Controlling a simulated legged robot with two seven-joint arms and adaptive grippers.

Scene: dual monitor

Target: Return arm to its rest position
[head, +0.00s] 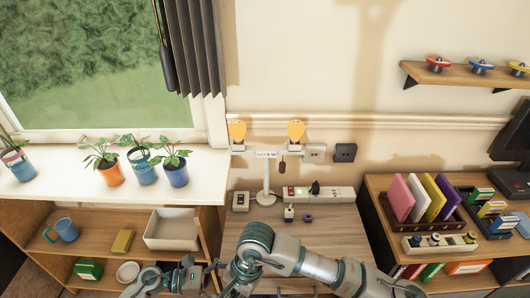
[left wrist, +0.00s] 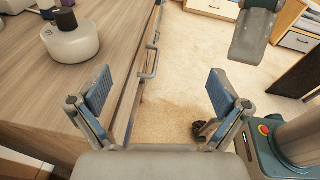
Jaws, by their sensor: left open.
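My left gripper (left wrist: 160,95) shows in the left wrist view. Its two blue-padded fingers are wide apart with nothing between them. It hangs beside the front edge of the wooden desk (left wrist: 45,95), with pale floor (left wrist: 180,75) below. One of my arms crosses the bottom of the head view, bent in front of the desk. No gripper fingers can be made out in the head view. I cannot see my right gripper.
Drawer handles (left wrist: 148,65) stick out near the left finger. Potted plants (head: 110,173) line the sill at left. A shelf unit with folders (head: 433,197) stands at right.

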